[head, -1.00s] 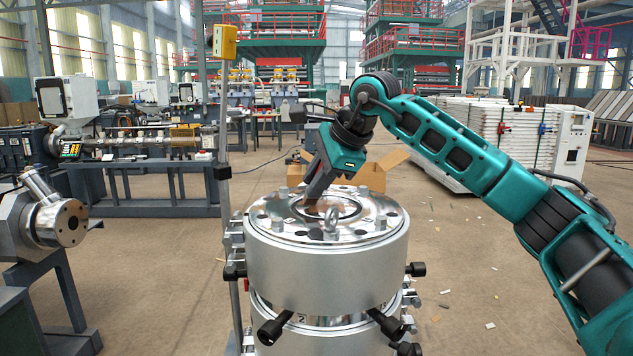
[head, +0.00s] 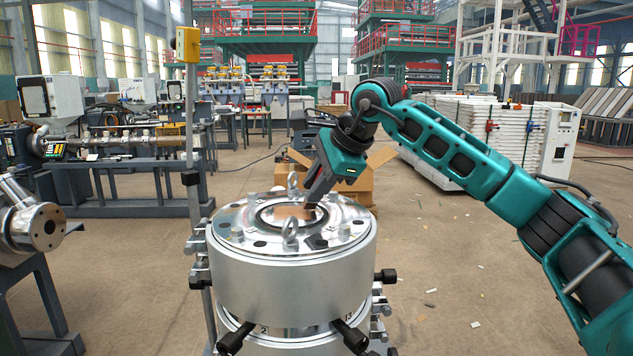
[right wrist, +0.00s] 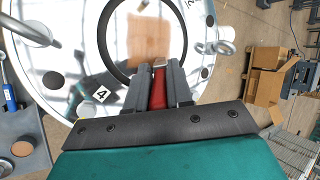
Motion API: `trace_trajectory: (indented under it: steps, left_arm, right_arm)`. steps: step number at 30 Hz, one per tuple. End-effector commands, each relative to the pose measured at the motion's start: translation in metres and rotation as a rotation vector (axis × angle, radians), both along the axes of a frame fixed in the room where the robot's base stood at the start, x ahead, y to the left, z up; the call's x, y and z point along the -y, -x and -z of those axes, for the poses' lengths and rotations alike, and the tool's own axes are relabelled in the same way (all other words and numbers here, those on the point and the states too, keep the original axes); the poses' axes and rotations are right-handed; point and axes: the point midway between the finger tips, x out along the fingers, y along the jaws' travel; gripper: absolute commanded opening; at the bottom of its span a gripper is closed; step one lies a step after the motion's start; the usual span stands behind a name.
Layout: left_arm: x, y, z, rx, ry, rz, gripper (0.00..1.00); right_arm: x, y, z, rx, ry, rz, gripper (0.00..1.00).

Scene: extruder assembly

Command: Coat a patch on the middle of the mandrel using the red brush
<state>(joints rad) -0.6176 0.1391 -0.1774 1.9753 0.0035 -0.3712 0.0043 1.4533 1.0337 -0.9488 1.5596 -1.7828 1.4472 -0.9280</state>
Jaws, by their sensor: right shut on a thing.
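The mandrel (head: 272,213) is the shiny round centre inside a dark ring on top of the steel die head (head: 290,265). A tan-brown patch (head: 290,212) lies on its middle; the right wrist view shows this patch (right wrist: 150,36) as squarish and faintly streaked. My right gripper (head: 312,205) points down over the right part of the mandrel. In the right wrist view its fingers are shut on the red brush (right wrist: 159,90), whose metal end points toward the patch. I cannot tell whether the bristles touch the surface. My left gripper is out of view.
Lifting eyes (head: 290,229) and bolts stand up from the die's top ring. Black-knobbed bolts (head: 386,276) stick out from its side. A post with a yellow box (head: 188,44) stands at left. An open cardboard box (head: 355,180) is on the floor behind.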

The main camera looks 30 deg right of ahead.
Motion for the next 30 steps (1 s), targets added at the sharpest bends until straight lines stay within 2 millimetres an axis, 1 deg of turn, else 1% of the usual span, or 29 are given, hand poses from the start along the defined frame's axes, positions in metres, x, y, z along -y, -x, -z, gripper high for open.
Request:
trace_trajectory:
  steps: [1,3,5,7,12,21,25,30]
  left_arm:
    - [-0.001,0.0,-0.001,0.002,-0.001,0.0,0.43]
    - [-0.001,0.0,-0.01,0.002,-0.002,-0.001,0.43]
    - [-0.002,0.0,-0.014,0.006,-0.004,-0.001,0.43]
    - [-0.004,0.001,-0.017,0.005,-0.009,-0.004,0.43]
    - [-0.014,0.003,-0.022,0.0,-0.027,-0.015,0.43]
    - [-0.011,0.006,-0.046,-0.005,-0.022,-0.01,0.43]
    - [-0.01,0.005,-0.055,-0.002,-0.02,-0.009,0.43]
    - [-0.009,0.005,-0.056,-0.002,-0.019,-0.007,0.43]
  right_arm:
    - [0.0,0.0,0.0,-0.001,0.0,-0.001,0.0]
    - [0.0,0.001,-0.009,-0.001,0.0,-0.003,0.0]
    - [-0.002,0.002,-0.028,0.004,-0.002,-0.005,0.0]
    - [-0.002,0.003,-0.03,-0.002,0.0,-0.006,0.0]
    - [-0.003,0.004,-0.045,-0.001,0.0,-0.008,0.0]
    - [-0.004,0.007,-0.073,-0.001,0.0,-0.011,0.0]
    - [-0.005,0.008,-0.081,-0.001,0.0,-0.013,0.0]
    - [-0.005,0.009,-0.081,-0.001,0.0,-0.013,0.0]
